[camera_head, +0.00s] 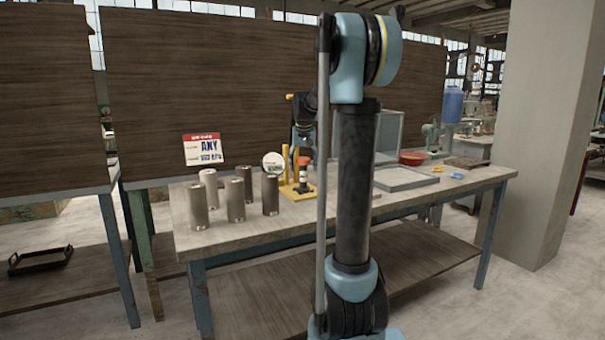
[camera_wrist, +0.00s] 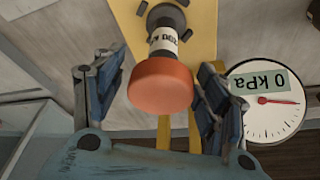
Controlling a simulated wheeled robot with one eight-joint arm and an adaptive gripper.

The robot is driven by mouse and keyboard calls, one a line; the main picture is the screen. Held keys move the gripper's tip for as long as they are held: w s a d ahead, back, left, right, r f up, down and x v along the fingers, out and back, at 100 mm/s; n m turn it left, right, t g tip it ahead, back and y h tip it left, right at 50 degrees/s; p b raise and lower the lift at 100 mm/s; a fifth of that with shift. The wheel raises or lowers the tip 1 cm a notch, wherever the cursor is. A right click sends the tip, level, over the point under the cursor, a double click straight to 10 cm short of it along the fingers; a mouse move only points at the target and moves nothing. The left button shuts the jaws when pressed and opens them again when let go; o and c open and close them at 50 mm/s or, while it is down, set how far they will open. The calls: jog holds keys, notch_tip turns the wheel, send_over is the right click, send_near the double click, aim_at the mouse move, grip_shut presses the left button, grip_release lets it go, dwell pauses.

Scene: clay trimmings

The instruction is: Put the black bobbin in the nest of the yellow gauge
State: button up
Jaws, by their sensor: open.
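The yellow gauge (camera_head: 287,192) stands on the table, with a yellow post and a round white dial (camera_wrist: 265,125) reading 0 kPa. A piece with an orange-red cap, a white printed band and a black lower part, seemingly the black bobbin (camera_wrist: 163,38), stands upright on the gauge's yellow plate (camera_wrist: 203,22). Small dark blocks, seemingly the nest, surround its foot; how fully it sits among them I cannot tell. My gripper (camera_wrist: 155,75) is open, its fingers on either side of the orange-red cap with visible gaps. In the head view my gripper (camera_head: 303,138) is above the cap.
Several grey metal cylinders (camera_head: 236,199) stand left of the gauge. A sign (camera_head: 203,150) is behind them. Right of my arm are a clear-walled box (camera_head: 388,130), a grey tray (camera_head: 405,179), a red bowl (camera_head: 412,158) and small blue and yellow items. The front table edge is clear.

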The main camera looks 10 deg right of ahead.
jog(key=v, duration=0.8)
jog(key=shift+s+f, duration=0.1)
jog(key=shift+s, duration=0.15)
jog(key=s+f+n, duration=0.1)
jog(key=s+f, duration=0.4)
jog(key=s, duration=0.6)
jog(key=s+f, duration=0.5)
jog(key=s, duration=0.6)
jog(key=s+f+n+g, duration=0.1)
jog(key=s+f, duration=1.7)
jog(key=s, duration=0.1)
jog(key=shift+f+g+y, duration=0.25)
jog(key=shift+g+y, duration=0.05)
jog(key=shift+w, duration=0.1)
jog(key=shift+w+f, duration=0.2)
jog(key=shift+w, duration=0.2)
